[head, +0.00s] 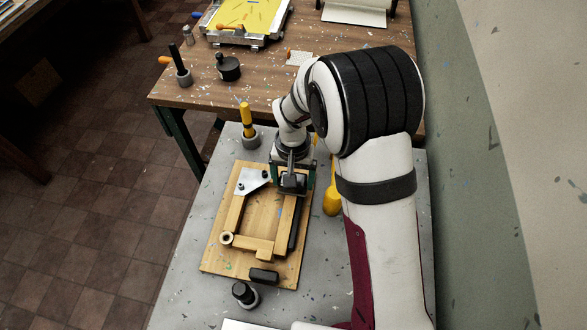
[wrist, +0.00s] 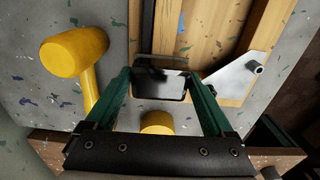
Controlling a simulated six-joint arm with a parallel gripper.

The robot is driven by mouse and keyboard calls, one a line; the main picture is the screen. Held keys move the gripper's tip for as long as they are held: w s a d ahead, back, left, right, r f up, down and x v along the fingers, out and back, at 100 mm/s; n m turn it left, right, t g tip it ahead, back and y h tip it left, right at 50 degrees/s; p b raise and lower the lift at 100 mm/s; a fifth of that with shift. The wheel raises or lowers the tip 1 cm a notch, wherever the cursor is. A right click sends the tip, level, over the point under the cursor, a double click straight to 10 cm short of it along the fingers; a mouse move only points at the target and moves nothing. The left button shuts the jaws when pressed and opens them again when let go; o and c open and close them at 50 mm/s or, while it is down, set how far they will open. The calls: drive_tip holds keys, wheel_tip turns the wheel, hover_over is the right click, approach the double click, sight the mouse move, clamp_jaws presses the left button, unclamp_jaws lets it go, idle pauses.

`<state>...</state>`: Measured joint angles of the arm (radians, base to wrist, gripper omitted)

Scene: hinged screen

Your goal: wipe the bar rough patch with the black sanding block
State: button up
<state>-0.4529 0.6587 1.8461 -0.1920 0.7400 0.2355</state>
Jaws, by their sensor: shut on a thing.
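My gripper (head: 291,186) is shut on the black sanding block (wrist: 160,86), seen between its green fingertips (wrist: 162,88) in the wrist view. The block is over the far end of the right-hand wooden bar (head: 285,219), which also shows in the wrist view (wrist: 171,30). I cannot tell whether block and bar touch. This bar is part of a wooden frame on a board (head: 215,263). No rough patch can be made out; the gripper and block hide the bar's far end.
A silver plate (head: 252,181) sits at the frame's far left corner. A dark strip (head: 294,228) runs along the right bar. A yellow mallet (head: 332,198) lies close on the right. A black piece (head: 264,276) and dark-topped tool (head: 244,293) are nearer. A yellow-handled tool (head: 247,118) stands beyond.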

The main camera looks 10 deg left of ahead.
sight(283, 235)
drive_tip(key=shift+s, duration=6.15)
drive_tip(key=shift+w, duration=6.5)
drive_tip(key=shift+r, duration=4.1)
drive_tip(key=shift+s, duration=0.1)
